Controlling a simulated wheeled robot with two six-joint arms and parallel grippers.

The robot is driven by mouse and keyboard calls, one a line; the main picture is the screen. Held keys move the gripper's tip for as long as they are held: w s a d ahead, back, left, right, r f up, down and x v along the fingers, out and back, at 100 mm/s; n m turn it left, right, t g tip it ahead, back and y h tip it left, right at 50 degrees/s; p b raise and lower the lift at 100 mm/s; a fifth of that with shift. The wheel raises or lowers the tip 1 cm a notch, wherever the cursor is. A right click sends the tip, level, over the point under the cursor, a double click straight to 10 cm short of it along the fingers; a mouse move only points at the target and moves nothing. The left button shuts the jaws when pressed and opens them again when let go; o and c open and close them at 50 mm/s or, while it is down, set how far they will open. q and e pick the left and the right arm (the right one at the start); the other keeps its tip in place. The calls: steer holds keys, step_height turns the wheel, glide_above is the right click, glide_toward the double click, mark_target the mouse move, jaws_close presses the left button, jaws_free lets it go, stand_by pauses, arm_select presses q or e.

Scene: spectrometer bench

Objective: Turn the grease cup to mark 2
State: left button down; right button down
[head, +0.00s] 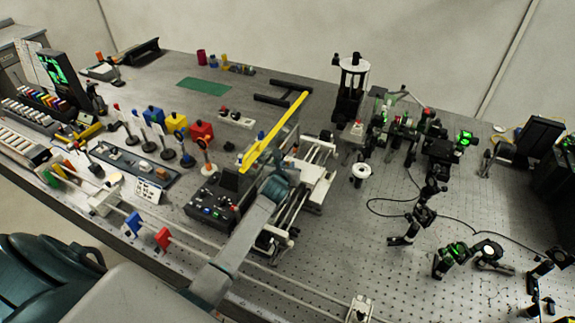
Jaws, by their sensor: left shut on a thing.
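My left gripper (288,163) reaches in over the bench from the lower left, at the left end of the white slide carriage (314,182). It is shut on a small part there, which I take to be the grease cup. The gripper and its wrist hide most of that part. The marks of the cup are too small or hidden to read, so I cannot tell where it points. My right gripper is not in view.
A long yellow bar (275,132) rises just beside the left gripper. A black control box (212,206) stands left of my forearm. Black optical mounts (430,195) and cables fill the right side. A green mat (203,86) lies at the back left.

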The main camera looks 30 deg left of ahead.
arm_select(q)
steer(key=c, duration=1.3)
jaws_free()
steer(key=shift+c, duration=0.2)
steer(key=shift+s, duration=0.1)
steer(key=b+v, duration=0.3)
steer(key=v, duration=0.7)
steer(key=shift+s+r+b, duration=0.15)
steer(key=shift+s+b, duration=0.15)
steer(key=shift+d, duration=0.15)
